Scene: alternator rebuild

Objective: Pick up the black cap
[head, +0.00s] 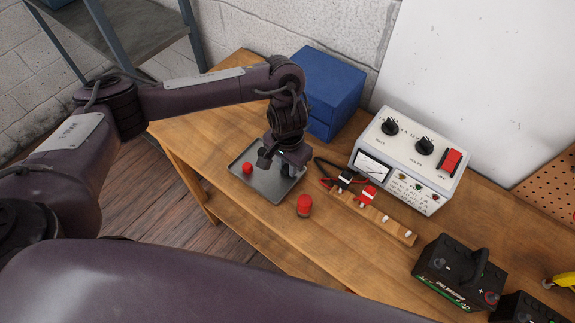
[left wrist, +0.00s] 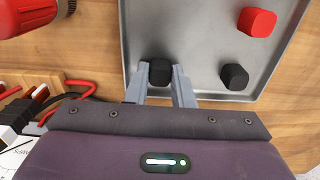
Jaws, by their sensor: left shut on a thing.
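My left gripper (left wrist: 160,76) is shut on a black cap (left wrist: 160,71), which sits between its two grey fingertips in the left wrist view. The held cap is over the grey metal tray (left wrist: 195,30); I cannot tell whether it touches the tray floor. A second black cap (left wrist: 234,77) and a red cap (left wrist: 257,22) lie apart in the tray. In the head view, the left gripper (head: 276,164) is low over the tray (head: 262,189), and the red cap (head: 247,168) shows at its left. My right gripper is not in view.
A red cylinder (head: 304,206) stands on the wooden bench just right of the tray. Beyond are a rail with red and black clips (head: 390,222), a white meter box (head: 410,158), a blue box (head: 325,88) and a black battery (head: 458,272).

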